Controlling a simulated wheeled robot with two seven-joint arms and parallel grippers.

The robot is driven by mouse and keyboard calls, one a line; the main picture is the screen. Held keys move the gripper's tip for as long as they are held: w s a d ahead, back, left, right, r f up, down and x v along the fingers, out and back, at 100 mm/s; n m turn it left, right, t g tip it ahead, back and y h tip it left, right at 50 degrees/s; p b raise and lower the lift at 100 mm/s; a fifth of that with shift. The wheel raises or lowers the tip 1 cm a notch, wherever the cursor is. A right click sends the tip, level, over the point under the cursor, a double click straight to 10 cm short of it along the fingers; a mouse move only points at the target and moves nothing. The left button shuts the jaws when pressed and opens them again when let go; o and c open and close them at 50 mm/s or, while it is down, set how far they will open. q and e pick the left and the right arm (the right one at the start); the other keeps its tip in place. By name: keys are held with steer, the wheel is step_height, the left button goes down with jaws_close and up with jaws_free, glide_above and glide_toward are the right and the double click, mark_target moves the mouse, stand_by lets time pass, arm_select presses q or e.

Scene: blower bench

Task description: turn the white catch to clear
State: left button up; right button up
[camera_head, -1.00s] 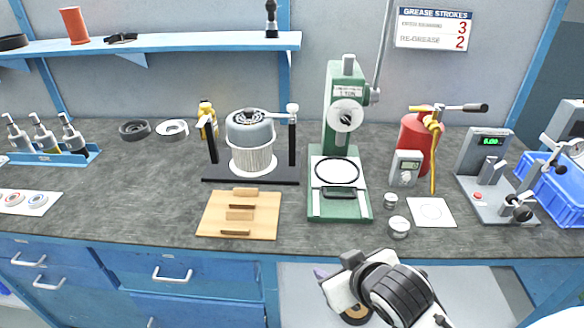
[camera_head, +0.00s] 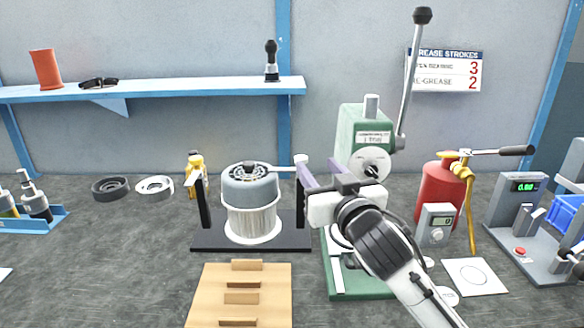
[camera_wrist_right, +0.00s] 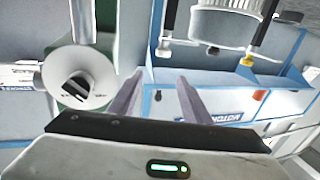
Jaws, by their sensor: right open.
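The white catch (camera_head: 301,159) sits on top of the right black post of the blower stand (camera_head: 206,243). Its white arm reaches left over the grey-topped blower (camera_head: 249,190). A second pale catch (camera_head: 194,177) tops the left post. My right gripper (camera_head: 317,172) is open and empty, just right of the right-hand catch, with its fingers toward it. It partly covers the right post. In the right wrist view, the open fingers (camera_wrist_right: 160,82) point toward the post end with the white catch (camera_wrist_right: 163,49); contact cannot be told. My left gripper is not in view.
The green press (camera_head: 357,134) stands right behind my right gripper, its lever rising high. A red grease canister (camera_head: 435,190) and a gauge (camera_head: 437,222) are further right. A wooden block tray (camera_head: 205,294) lies in front.

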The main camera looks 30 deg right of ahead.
mark_target(301, 157)
steer(key=x, duration=0.3)
steer(key=f+x, duration=0.1)
steer(key=x, duration=0.3)
steer(key=f+x, duration=0.1)
steer(key=x, duration=0.3)
steer(key=shift+w+a+f+b, duration=0.1)
steer(key=shift+w+a+b, duration=0.1)
steer(key=shift+b, duration=0.15)
steer(key=shift+c, duration=0.5)
jaws_close()
